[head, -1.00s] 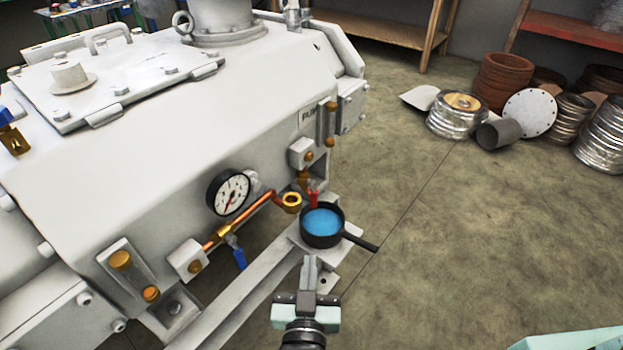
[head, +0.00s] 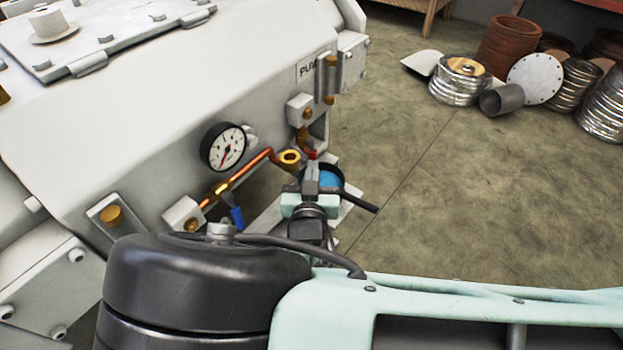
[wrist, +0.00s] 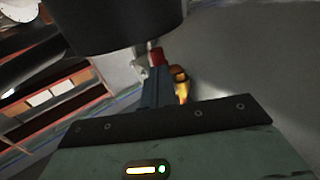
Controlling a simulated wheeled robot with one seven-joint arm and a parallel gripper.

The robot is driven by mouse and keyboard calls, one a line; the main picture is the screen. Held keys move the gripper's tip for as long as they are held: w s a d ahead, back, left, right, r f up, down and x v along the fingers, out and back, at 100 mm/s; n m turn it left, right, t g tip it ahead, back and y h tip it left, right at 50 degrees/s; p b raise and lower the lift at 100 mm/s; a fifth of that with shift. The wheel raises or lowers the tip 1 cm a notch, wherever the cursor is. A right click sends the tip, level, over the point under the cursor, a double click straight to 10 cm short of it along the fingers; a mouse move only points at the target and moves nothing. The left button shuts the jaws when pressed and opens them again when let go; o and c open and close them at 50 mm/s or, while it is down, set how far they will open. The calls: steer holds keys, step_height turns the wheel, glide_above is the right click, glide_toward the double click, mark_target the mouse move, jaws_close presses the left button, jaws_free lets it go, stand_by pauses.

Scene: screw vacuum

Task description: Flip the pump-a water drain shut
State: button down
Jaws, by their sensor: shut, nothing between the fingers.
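A small red valve lever (head: 312,154) sits on a brass fitting at the low corner of the grey pump, beside a black pan of blue water (head: 329,177). My gripper (head: 310,170) is shut and empty, in front of the pan and close to the red lever. In the wrist view the red lever (wrist: 157,57) shows just at the tips of my gripper (wrist: 156,75), with a brass part (wrist: 181,86) to the right. I cannot tell whether the fingers touch the lever. The dark pan (wrist: 120,22) fills the top of that view.
A second valve with a blue lever (head: 237,217) sits on a copper pipe (head: 238,178) left of my gripper, below a round gauge (head: 224,147). The pan's handle (head: 360,202) points right. The floor to the right is clear up to stacked metal parts.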

stand_by(0.3)
steer(key=shift+w+d+f+n+t+b, duration=0.2)
steer(key=shift+f+t+b, duration=0.1)
steer(key=shift+b, duration=0.25)
steer(key=shift+w+d+f+n+t+b, duration=0.1)
steer(key=shift+f+n+t+b, duration=0.15)
steer(key=shift+b, duration=0.25)
steer(key=shift+w+f+n+t+b, duration=0.15)
steer(key=shift+n+t+b, duration=0.1)
steer(key=shift+t+b, duration=0.25)
steer(key=shift+w+d+t, duration=0.2)
steer(key=shift+t, duration=0.05)
steer(key=shift+w+d+r, duration=0.15)
steer(key=shift+w+r, duration=0.05)
steer(key=shift+r, duration=0.05)
steer(key=shift+n, duration=0.3)
steer(key=p+v, duration=0.2)
steer(key=v, duration=1.5)
steer(key=shift+s, duration=0.25)
